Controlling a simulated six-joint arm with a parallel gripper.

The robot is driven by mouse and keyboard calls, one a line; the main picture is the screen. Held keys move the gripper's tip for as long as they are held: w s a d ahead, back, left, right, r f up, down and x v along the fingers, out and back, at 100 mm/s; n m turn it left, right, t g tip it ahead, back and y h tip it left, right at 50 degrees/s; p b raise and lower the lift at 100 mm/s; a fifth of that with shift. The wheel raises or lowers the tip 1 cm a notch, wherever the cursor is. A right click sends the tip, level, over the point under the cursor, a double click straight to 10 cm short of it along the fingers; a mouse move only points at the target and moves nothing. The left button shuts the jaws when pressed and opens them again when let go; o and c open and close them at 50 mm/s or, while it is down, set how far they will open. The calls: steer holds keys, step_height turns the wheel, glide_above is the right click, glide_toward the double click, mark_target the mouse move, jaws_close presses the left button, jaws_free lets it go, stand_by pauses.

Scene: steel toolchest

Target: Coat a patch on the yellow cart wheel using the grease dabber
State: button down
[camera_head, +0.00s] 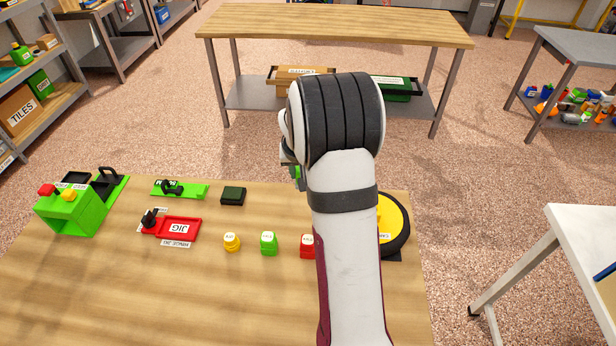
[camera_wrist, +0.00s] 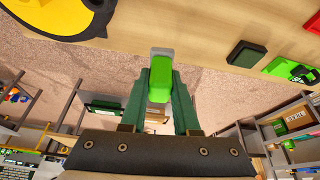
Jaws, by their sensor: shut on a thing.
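The cart wheel (camera_head: 388,222) has a yellow face, a black tyre and a partly readable label. It is at the right of the wooden workbench, and my arm hides its left part in the head view. It also shows cut off at the top left of the wrist view (camera_wrist: 62,10). My gripper (camera_wrist: 160,85) is shut on a green piece with a grey end, which looks like the grease dabber (camera_wrist: 158,92). In the head view my arm hides most of it. The dabber is apart from the wheel.
Yellow (camera_head: 231,242), green (camera_head: 268,243) and red (camera_head: 307,246) labelled pots stand left of my arm. A red jig tray (camera_head: 180,229), a dark green block (camera_head: 233,196) and a green box with buttons (camera_head: 70,212) are farther left. The bench front is clear.

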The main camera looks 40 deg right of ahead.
steer(key=w+a+f+n+t+y, duration=0.1)
steer(key=w+a+f+n+y, duration=0.15)
steer(key=w+a+n, duration=0.85)
steer(key=shift+w+a+f+m+y, duration=0.15)
steer(key=shift+w+f+m, duration=0.35)
steer(key=shift+w+f, duration=0.3)
steer(key=shift+w+a+f+m, duration=0.2)
steer(key=shift+w+f+m, duration=0.3)
steer(key=shift+w+f, duration=0.3)
steer(key=shift+w+a+f+m+y, duration=0.15)
steer(key=shift+w+f+m, duration=0.35)
steer(key=shift+w+f, duration=0.3)
steer(key=shift+f, duration=0.65)
steer(key=shift+r, duration=0.1)
step_height(320, 180, up, 7)
stand_by(0.5)
